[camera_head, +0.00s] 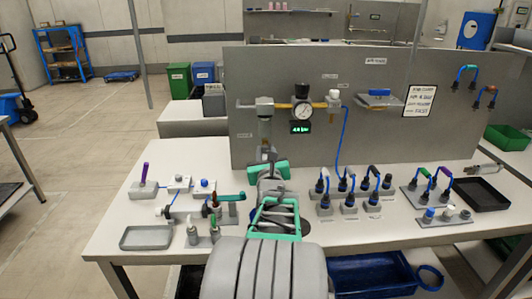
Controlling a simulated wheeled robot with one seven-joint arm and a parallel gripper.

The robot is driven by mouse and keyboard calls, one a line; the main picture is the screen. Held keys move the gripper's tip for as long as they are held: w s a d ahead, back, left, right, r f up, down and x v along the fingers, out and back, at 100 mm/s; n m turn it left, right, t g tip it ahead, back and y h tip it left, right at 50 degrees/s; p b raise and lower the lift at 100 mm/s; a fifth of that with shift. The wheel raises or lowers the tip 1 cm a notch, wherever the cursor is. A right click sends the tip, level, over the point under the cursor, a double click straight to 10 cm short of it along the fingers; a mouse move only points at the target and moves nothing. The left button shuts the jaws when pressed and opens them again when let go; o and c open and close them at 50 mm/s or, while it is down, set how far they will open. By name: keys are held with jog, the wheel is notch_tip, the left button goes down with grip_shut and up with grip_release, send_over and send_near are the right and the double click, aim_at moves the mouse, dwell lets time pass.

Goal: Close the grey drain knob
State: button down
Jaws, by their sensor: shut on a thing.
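A filter unit (264,108) with a grey bowl hangs on the grey upright panel (350,135), left of a round pressure gauge (302,112). My arm reaches up from the bottom middle, and my gripper (267,154) is right at the lower end of the bowl. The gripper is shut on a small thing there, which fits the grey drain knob. The knob is largely hidden by the fingers and too small to make out, so its turned position cannot be told.
A green digital display (301,127) sits below the gauge, and a blue hose (344,130) runs down the panel. Several valves and fittings stand on the white bench both sides of my arm. A grey tray (146,237) lies at front left, a black tray (482,195) at right.

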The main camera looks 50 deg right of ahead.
jog(key=shift+f+n+b, duration=0.15)
jog(key=shift+n+b, duration=0.15)
jog(key=shift+b, duration=0.1)
jog(key=n+b, duration=0.4)
jog(key=shift+f, duration=0.2)
jog(key=n+b, duration=0.4)
jog(key=n, duration=0.1)
jog(key=shift+b, duration=0.4)
jog(key=n+b, duration=0.3)
jog(key=shift+a+n, duration=0.1)
jog(key=shift+n, duration=0.2)
jog(key=n+b, duration=0.4)
jog(key=shift+r+n, duration=0.1)
jog(key=shift+n, duration=0.3)
jog(key=c, duration=1.1)
grip_release()
jog(key=shift+r, duration=0.1)
jog(key=shift+c, duration=0.2)
